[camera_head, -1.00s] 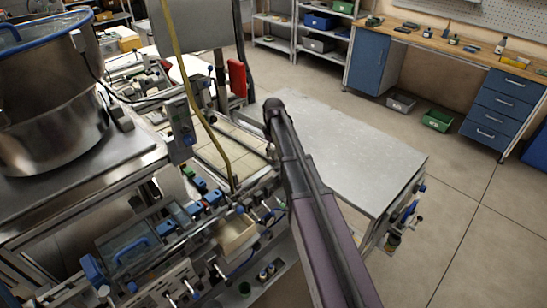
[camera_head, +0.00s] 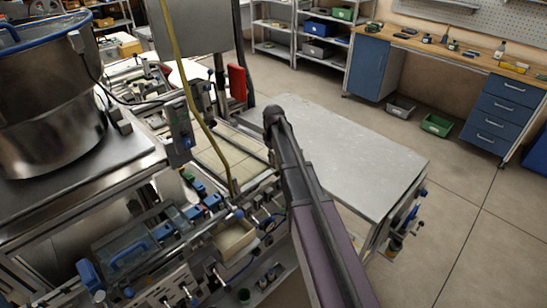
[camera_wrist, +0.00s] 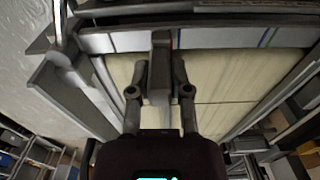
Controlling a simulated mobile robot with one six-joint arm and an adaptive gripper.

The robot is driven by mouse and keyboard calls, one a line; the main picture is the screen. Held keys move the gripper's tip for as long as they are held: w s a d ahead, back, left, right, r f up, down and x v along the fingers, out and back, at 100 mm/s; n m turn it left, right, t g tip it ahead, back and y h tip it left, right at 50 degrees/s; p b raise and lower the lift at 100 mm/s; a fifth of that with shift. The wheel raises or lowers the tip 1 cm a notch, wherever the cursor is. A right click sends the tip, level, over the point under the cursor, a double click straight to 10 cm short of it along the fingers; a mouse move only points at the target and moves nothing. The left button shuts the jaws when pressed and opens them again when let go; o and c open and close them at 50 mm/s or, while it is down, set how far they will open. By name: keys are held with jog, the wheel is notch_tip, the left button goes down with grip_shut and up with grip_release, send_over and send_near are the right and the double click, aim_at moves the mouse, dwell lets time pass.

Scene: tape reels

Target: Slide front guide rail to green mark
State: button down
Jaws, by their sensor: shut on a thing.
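In the wrist view my gripper (camera_wrist: 160,88) has its two dark fingers on either side of a grey post (camera_wrist: 160,60) and is shut on it. The post stands against a pale marked strip (camera_wrist: 205,38); I cannot tell how it joins the front guide rail. The strip carries a thin green line (camera_wrist: 231,38) and a blue line (camera_wrist: 267,37) to the right of the post. A little red shows just beside the post. Cream slabs (camera_wrist: 225,75) lie below the strip. In the head view my gripper is hidden behind my arm.
In the head view the machine has a steel pot (camera_head: 50,100) at the left and a yellow hose (camera_head: 190,90). A bare grey table (camera_head: 350,145) lies right of my arm. Blue cabinets (camera_head: 500,110) and bins stand behind, with open floor between.

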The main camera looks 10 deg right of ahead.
jog(key=shift+d, duration=0.1)
jog(key=c, duration=0.6)
grip_release()
jog(key=shift+o, duration=0.2)
jog(key=shift+r, duration=0.2)
notch_tip(320, 180, up, 13)
jog(key=p, duration=1.3)
jog(key=shift+r+p, duration=0.2)
jog(key=shift+p, duration=0.2)
